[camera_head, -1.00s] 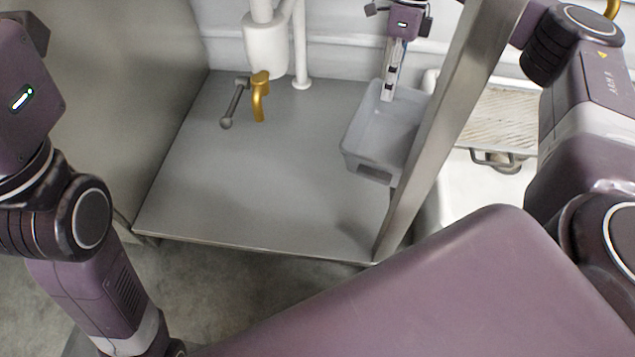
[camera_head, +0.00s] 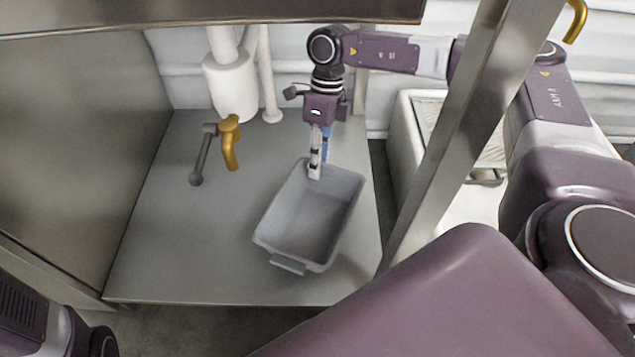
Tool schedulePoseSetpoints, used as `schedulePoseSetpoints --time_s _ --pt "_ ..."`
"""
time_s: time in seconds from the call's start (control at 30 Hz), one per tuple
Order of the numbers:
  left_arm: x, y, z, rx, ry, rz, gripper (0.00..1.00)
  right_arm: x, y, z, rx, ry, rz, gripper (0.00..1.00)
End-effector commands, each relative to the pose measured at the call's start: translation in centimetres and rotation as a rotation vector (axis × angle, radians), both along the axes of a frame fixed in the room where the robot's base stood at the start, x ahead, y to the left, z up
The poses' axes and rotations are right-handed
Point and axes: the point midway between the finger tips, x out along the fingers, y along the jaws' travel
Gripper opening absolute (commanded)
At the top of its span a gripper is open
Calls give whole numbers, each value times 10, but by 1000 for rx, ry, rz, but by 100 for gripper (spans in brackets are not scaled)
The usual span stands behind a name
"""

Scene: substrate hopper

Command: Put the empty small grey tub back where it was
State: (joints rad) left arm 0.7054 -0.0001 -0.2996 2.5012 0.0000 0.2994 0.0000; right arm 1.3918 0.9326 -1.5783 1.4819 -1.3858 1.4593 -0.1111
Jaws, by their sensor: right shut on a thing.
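The small grey tub (camera_head: 268,236) is upright and looks empty inside. It shows over the right half of the grey metal table; I cannot tell whether it touches the surface. My right gripper (camera_head: 316,172) comes down from above and is shut on the tub's far rim. The handle lip on the tub's near end points toward me. My left gripper is out of the picture; only part of my left arm shows at the bottom left corner.
The metal table (camera_head: 165,255) is bare to the left of the tub. A white pipe with a brass-coloured handle (camera_head: 230,145) and a grey lever (camera_head: 202,155) stands at the back. A steel post (camera_head: 470,110) rises at right, with a white bin (camera_head: 405,135) behind it.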

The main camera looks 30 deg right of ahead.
Motion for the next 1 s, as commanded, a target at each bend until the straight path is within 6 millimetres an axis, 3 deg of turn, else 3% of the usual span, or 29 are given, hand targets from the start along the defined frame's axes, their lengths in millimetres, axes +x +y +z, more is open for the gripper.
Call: schedulePoseSetpoints --time_s 0.4,0.73,0.77,0.9,1.0 --pt "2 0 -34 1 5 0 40 0 0 -43 2 0 1 0" --pt "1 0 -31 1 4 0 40 0 0 -43 3 -1 0 0" --pt "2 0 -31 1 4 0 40 0 0 -44 1 -1 1 22" --pt "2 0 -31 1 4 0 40 0 0 -44 1 -1 1 37" --pt "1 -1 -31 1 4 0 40 0 0 -44 1 -1 1 38"
